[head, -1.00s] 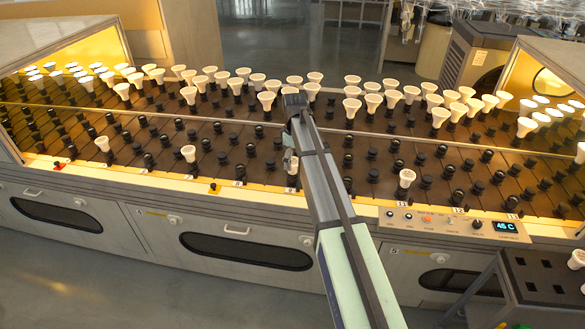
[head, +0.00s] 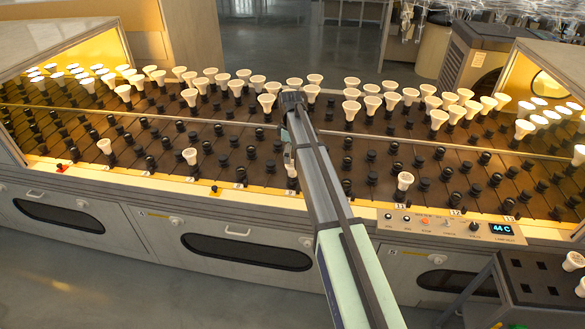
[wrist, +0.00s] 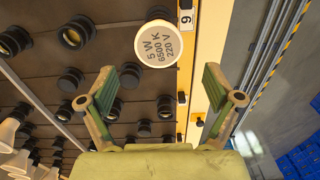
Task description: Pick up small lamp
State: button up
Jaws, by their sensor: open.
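In the wrist view a small white lamp (wrist: 157,43), its round face marked 5 W 6500 K 220 V, stands just beyond my open fingers, near the rack's yellow front edge. My gripper (wrist: 170,80) is empty, with one green-padded finger on each side and the lamp roughly centred between them, apart from both. In the head view a white lamp (head: 291,169) in the front row shows partly behind my arm. My fingers are mostly hidden there by the arm.
The sloped rack (head: 230,160) holds rows of black sockets (head: 251,151). Many white lamps (head: 265,103) stand along its back. Other front-row lamps stand apart at left (head: 190,157) and right (head: 404,181). A control panel (head: 450,226) reads 44 C. A dark cart (head: 540,285) stands at right.

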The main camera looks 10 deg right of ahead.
aim_at(291, 166)
jog(key=shift+d+f+p, duration=0.15)
jog(key=shift+f+p, duration=1.05)
jog(key=shift+f, duration=2.1)
jog(key=shift+c, duration=0.2)
jog(key=c, duration=1.2)
